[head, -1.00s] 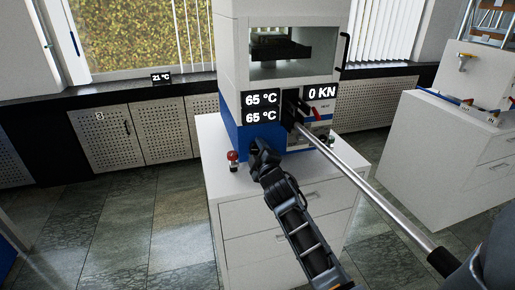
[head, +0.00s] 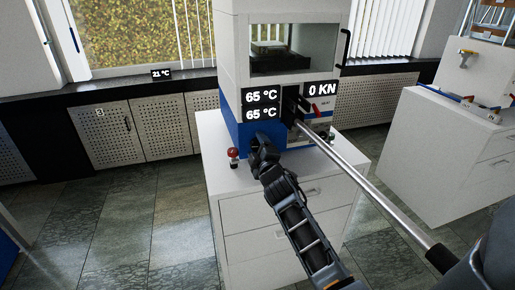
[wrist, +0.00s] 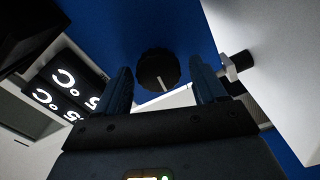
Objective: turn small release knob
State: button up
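The small round black knob (wrist: 157,70) with a white line mark sits on the press's blue front panel in the wrist view. My gripper (wrist: 163,78) is open, with one finger on each side of the knob. The fingertips are close to it, and gaps show on both sides. In the head view my gripper (head: 258,142) is at the blue lower front of the press (head: 230,60). There it hides the knob.
A long metal lever (head: 360,185) juts from the press front, to the right of my arm. A red-topped button (head: 233,153) stands on the white cabinet (head: 265,205) at left. Displays read 65 °C twice and 0 KN. Another white cabinet (head: 440,150) stands at right.

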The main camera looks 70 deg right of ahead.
jog(key=b+v, duration=0.3)
jog(key=v, duration=0.4)
jog(key=shift+s+a, duration=0.25)
jog(key=shift+a, duration=0.05)
dwell(0.7)
